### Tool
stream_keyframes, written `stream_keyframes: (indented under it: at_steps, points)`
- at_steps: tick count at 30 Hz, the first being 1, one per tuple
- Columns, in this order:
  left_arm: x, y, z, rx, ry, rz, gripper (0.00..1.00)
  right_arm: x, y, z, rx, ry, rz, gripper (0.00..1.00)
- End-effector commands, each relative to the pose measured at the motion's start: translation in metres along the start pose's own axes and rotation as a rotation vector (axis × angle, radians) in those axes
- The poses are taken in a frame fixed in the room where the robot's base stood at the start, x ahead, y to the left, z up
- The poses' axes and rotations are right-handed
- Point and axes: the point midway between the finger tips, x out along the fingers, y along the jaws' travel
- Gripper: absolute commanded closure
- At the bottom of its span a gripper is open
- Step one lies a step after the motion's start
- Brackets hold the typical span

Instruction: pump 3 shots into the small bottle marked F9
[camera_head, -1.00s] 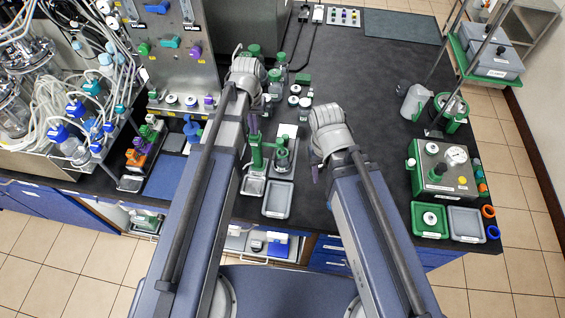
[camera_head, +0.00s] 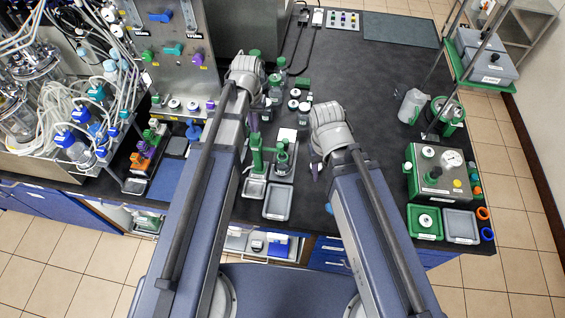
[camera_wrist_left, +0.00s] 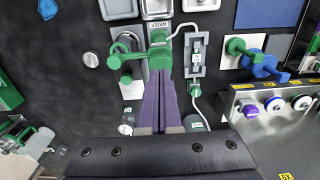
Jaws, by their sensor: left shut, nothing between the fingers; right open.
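A green dispenser post (camera_head: 256,152) stands behind a small grey tray (camera_head: 253,188); its green head (camera_wrist_left: 160,52) shows in the left wrist view by a plate reading WATER. Beside it, a bottle with a green pump top (camera_head: 282,158) stands behind a larger grey tray (camera_head: 277,203). Small bottles (camera_head: 293,104) stand farther back; I cannot read F9 on any. My left gripper (camera_head: 252,122) is shut and empty; its purple fingertips (camera_wrist_left: 161,75) overlap the green head in the wrist view, and contact is unclear. My right gripper (camera_head: 316,172) is open, right of the pump bottle.
Bioreactors with tubing (camera_head: 60,110) fill the left side. A green-and-grey instrument (camera_head: 437,172) with trays stands at the right edge. The dark bench between my right gripper and that instrument is clear.

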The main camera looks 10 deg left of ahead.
Motion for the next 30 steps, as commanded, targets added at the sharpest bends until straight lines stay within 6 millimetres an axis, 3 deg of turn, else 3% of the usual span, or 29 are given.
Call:
stream_keyframes:
  at_steps: [14, 30]
  points:
    - [0.002, 0.0, 0.0, 0.0, 0.0, 0.0, 1.0, 0.002, 0.0, 0.0, 0.008, 0.0, -0.002, 0.5]
    - [0.021, 0.0, 0.0, 0.0, 0.0, 0.0, 1.0, 0.021, -0.002, -0.001, 0.004, 0.0, -0.001, 0.5]
